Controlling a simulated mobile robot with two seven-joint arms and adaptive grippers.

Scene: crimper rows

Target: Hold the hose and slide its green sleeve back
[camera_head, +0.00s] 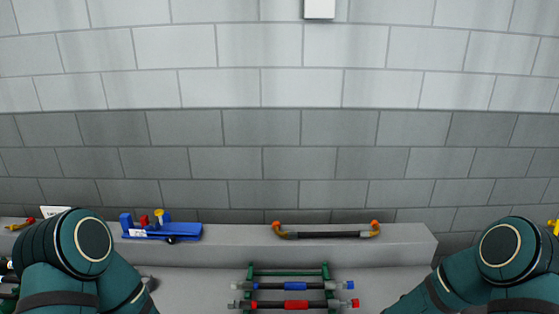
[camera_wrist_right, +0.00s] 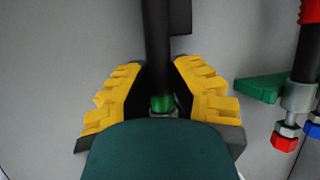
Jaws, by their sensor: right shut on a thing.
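In the right wrist view, a black hose (camera_wrist_right: 156,45) runs down from the top edge between the yellow fingers of my right gripper (camera_wrist_right: 160,88). A short bright green sleeve (camera_wrist_right: 162,103) shows around the hose between the fingers, with a bit of grey metal just below it. My right gripper is shut on the hose; I cannot tell whether its pads press on bare hose or on the sleeve. My teal wrist cover hides what lies below. My left gripper is not seen in either view, and the head view shows only upper parts of my arms.
In the head view, a green rack (camera_head: 288,268) holds hoses with red and blue fittings. A hose with orange ends (camera_head: 325,234) and a blue tool (camera_head: 160,231) lie on the grey ledge (camera_head: 235,247).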

